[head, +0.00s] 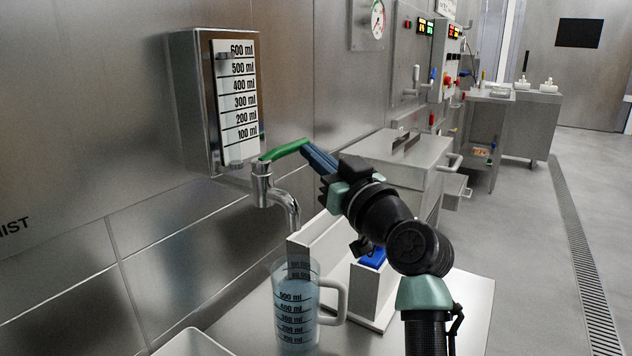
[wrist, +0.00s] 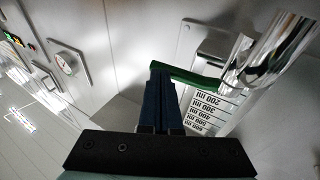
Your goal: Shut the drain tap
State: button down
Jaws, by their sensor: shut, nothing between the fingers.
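The drain tap (head: 262,186) is a chrome tap under the wall-mounted level gauge, with its spout curving down to the right. Its green lever (head: 284,150) points right and slightly up in the head view, across the line of the spout. In the wrist view the lever (wrist: 188,76) runs from the chrome body (wrist: 262,62) to my fingertips. My gripper (head: 311,150) is shut and empty, its blue fingers at the lever's free end; I cannot tell whether they touch it. A clear measuring jug (head: 282,281) with bluish liquid stands below the spout. I see no clear stream.
The gauge (head: 187,105) with a millilitre scale sits on the steel wall behind the tap. A white open-topped box (head: 318,238) stands right of the jug, and a steel unit with a lid (head: 405,155) is behind my arm. A white tray (head: 192,344) is at front left.

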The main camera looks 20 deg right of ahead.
jog(key=shift+w+a+b, duration=0.1)
jog(key=shift+w+b, duration=0.25)
jog(key=shift+b, duration=0.25)
jog(key=shift+r, duration=0.25)
jog(key=shift+a, duration=0.1)
